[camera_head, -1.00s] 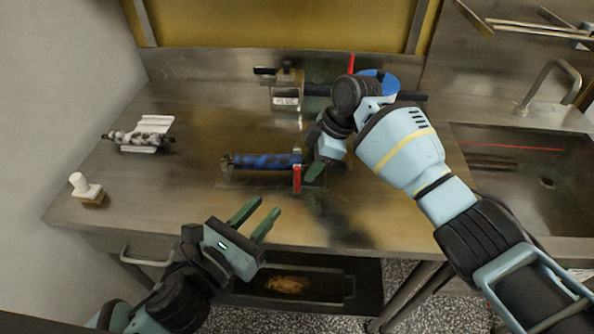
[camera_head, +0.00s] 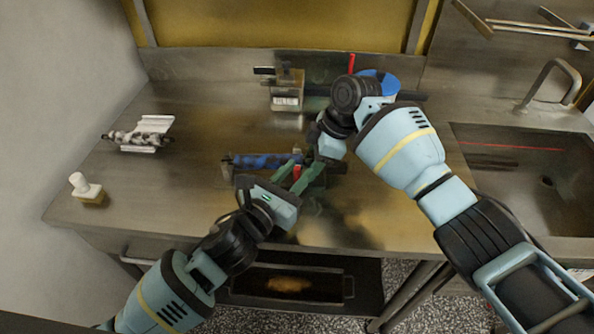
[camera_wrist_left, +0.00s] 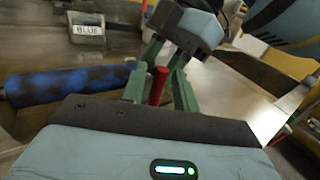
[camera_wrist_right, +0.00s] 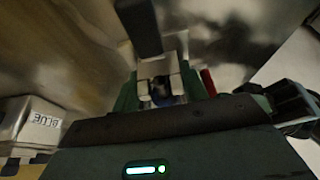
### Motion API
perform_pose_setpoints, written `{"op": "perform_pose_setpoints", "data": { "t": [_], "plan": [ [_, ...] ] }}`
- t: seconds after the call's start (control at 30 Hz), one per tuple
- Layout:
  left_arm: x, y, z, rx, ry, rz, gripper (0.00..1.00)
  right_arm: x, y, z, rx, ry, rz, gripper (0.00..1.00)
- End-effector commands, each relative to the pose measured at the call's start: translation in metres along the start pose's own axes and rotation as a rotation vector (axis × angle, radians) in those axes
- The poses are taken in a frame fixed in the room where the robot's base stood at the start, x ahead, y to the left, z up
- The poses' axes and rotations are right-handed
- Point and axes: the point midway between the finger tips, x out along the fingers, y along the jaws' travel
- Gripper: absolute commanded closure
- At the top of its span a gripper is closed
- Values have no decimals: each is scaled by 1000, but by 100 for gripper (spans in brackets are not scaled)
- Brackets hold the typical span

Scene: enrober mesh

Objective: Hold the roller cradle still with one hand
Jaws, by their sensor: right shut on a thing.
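The roller cradle holds a blue-and-black roller (camera_head: 262,160), which also shows in the left wrist view (camera_wrist_left: 65,83). My right gripper (camera_head: 318,163) is shut on the cradle's right end; the pale end block (camera_wrist_right: 160,70) sits between its fingers in the right wrist view. A red handle (camera_wrist_left: 159,85) stands upright at that same end. My left gripper (camera_head: 292,180) is open at the cradle's near right side, one finger on each side of the red handle; whether they touch it I cannot tell. The arms partly hide the cradle.
A white tray with a mottled roller (camera_head: 140,137) lies at the left. A white-knobbed stamp (camera_head: 88,190) stands at the left front edge. A box labelled BLUE (camera_wrist_left: 86,30) stands behind the cradle. The sink (camera_head: 530,185) is at the right. The table's left middle is clear.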

Motion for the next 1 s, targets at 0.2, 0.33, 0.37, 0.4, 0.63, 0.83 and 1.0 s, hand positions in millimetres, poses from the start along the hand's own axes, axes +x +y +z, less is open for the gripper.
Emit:
{"op": "perform_pose_setpoints", "data": {
  "t": [0.2, 0.33, 0.37, 0.4, 0.63, 0.83, 1.0],
  "plan": [
    [8, 0, 0, -1, 0, -1, 70, -1, 0, 0, 0, 1, 1, 92],
    [8, 0, 0, 0, 0, -1, 70, -1, 0, 0, 0, 1, 1, 92],
    [8, 0, 0, 0, 0, -1, 70, -1, 0, 0, 0, 1, 1, 92],
    [8, 0, 0, 0, 0, -1, 70, -1, 0, 0, 0, 1, 1, 92],
    [8, 0, 0, 0, 0, -1, 99, -1, 0, 0, 0, 1, 1, 92],
    [8, 0, 0, 0, 0, -1, 100, -1, 0, 0, 0, 1, 1, 92],
    [6, 3, 0, 1, 0, 0, 100, -1, 0, 0, 0, 1, 1, 92]
  ]
}}
